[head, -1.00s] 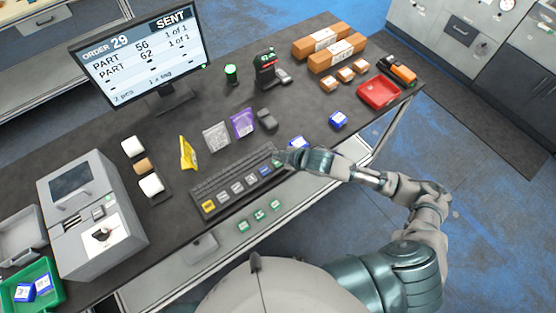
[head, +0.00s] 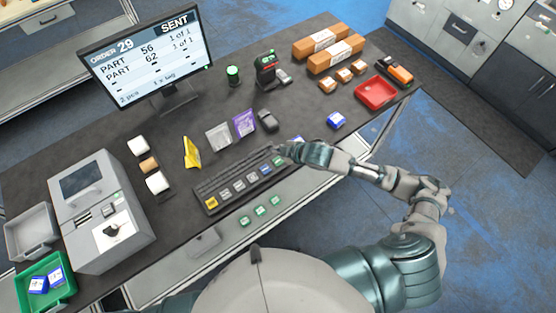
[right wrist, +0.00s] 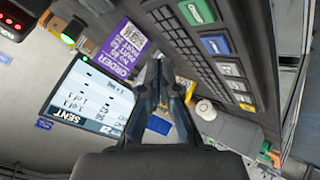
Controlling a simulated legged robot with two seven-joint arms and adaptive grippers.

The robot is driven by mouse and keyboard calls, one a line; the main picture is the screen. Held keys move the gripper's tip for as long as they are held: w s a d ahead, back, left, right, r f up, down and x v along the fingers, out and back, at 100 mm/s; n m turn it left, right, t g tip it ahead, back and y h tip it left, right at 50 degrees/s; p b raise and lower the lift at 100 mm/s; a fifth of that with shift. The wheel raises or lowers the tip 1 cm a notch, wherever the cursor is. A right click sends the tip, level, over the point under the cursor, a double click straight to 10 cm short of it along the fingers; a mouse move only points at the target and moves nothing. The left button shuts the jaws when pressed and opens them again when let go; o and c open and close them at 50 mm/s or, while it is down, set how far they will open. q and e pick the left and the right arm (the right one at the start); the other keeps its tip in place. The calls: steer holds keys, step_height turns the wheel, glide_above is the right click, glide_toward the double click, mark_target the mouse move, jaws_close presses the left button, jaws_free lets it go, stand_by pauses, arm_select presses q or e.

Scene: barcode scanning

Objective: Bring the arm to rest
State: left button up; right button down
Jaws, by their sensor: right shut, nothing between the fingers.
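My right gripper (head: 284,150) is at the right end of the keyboard (head: 240,180), above the table's front part. The right wrist view shows its fingers (right wrist: 163,85) close together, with nothing held between them. In that view the keyboard (right wrist: 205,60) lies beside the fingers, its coloured keys in sight. My right arm reaches in from the lower right of the head view. My left gripper does not show.
A monitor (head: 150,55) reads "SENT". A red tray (head: 382,90) is at right. A grey machine (head: 100,210) and green bin (head: 66,273) are at left.

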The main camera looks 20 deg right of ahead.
stand_by(0.3)
steer(key=s+a+f+m, duration=0.3)
steer(key=s+a+m, duration=0.1)
steer(key=s, duration=0.3)
steer(key=s+d+f+m+g+h, duration=0.2)
steer(key=s+d+f+m, duration=0.25)
steer(key=s, duration=0.45)
steer(key=s+d+f+m+g+h, duration=0.2)
steer(key=s+d+f+m, duration=0.1)
steer(key=s+d+m, duration=0.4)
steer(key=s+f+n+g, duration=0.1)
steer(key=s+f, duration=0.1)
steer(key=f, duration=1.2)
steer(key=s+f+n+g, duration=0.1)
steer(key=s+f, duration=0.1)
steer(key=f, duration=1.3)
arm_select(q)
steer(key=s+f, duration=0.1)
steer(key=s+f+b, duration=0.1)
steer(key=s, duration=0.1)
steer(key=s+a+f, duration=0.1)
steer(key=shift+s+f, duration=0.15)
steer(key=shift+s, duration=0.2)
arm_select(e)
steer(key=s+d+f, duration=0.2)
steer(key=s+f, duration=1.3)
steer(key=s, duration=0.2)
steer(key=shift+d+g+h, duration=0.4)
steer(key=shift+n, duration=0.25)
